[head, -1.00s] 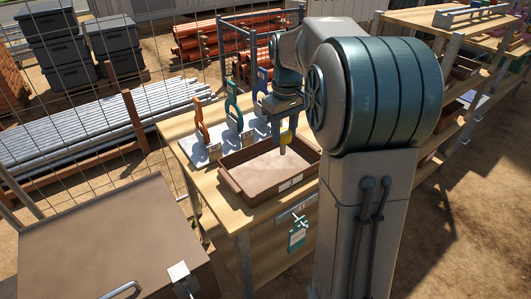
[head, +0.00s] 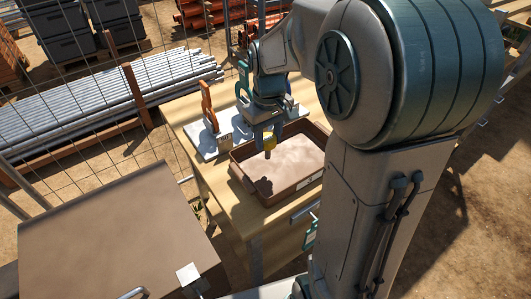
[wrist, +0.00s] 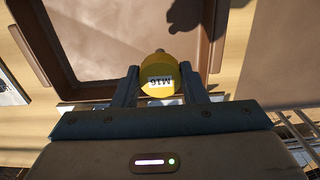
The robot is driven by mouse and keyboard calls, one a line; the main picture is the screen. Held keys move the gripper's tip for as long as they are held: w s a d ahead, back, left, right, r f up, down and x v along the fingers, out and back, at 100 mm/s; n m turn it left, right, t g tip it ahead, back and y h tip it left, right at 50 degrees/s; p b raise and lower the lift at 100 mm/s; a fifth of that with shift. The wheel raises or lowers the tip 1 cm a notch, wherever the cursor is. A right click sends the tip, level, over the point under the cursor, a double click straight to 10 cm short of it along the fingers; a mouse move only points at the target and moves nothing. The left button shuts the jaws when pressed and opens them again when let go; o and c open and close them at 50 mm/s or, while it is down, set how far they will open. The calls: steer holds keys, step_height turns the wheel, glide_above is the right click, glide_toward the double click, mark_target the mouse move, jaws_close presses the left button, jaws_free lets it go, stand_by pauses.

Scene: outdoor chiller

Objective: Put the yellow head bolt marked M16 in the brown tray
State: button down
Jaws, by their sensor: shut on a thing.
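The yellow head bolt (wrist: 159,72) shows in the wrist view with the mark M16 on its head. My gripper (wrist: 160,85) is shut on it, one finger on each side of the yellow head. In the head view the bolt (head: 269,143) hangs shank down from my gripper (head: 267,134), above the left part of the brown tray (head: 290,195). The bolt appears apart from the tray floor, and a shadow falls on the floor below it. The tray looks empty where I can see it. My arm hides part of the table behind the tray.
The tray stands on a wooden table (head: 222,187). A pale board (head: 205,141) with upright coloured tools, one of them orange (head: 209,106), is behind and left of the tray. A brown-topped box (head: 105,230) stands at the front left. A wire fence runs behind.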

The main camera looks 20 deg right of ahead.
steer(key=shift+s+a+f, duration=0.5)
steer(key=shift+s+a, duration=0.05)
steer(key=shift+a, duration=0.1)
steer(key=shift+f, duration=2.05)
steer(key=shift+f, duration=0.1)
steer(key=c, duration=0.9)
jaws_free()
